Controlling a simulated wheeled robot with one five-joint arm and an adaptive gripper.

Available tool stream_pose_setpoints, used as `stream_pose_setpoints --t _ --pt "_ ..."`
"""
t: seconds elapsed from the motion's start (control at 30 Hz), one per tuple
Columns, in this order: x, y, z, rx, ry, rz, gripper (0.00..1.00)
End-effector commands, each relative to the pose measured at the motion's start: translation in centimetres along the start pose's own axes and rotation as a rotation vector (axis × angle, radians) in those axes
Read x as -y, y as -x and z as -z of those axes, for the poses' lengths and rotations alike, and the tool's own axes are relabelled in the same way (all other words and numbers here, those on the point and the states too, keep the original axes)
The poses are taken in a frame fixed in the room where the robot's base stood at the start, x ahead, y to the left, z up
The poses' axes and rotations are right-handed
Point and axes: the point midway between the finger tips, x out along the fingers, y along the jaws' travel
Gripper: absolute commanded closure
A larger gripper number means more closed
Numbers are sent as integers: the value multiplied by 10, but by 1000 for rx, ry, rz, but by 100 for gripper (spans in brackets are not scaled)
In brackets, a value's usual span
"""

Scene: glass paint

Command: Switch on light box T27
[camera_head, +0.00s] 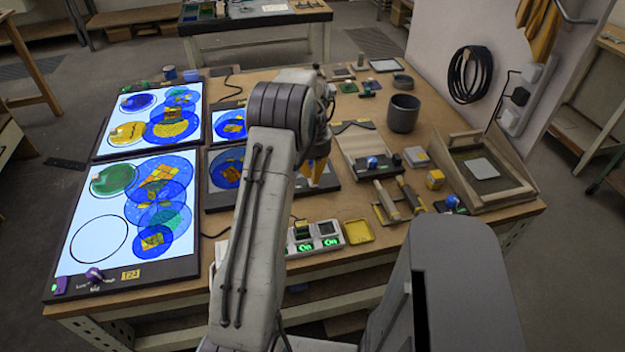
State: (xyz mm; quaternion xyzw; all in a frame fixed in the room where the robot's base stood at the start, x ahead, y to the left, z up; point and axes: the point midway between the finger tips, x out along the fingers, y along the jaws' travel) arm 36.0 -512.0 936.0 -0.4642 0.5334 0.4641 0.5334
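A light box (212,203) with a dark, unlit panel lies in mid-table, partly hidden behind my arm; a blue disc rests on it. A large lit light box (80,267) lies at the front left, with a yellow tag (131,275) that seems to read T23. Another lit box (112,112) lies behind it, and a smaller lit one (222,115) to its right. No tag clearly reads T27.
A dark grey cup (403,113), a yellow tray (358,231), a wooden-sided tray (508,190) and hand tools crowd the table's right half. A wall with a coiled black cable (470,75) stands at the back right. A strip of bare wood shows along the front edge.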

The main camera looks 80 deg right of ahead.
Motion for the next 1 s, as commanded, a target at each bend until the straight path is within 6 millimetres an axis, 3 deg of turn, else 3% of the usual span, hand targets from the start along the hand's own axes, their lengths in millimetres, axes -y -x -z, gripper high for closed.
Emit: stream_pose_setpoints --t 1.0 --pt "0 -14 0 0 0 0 100"
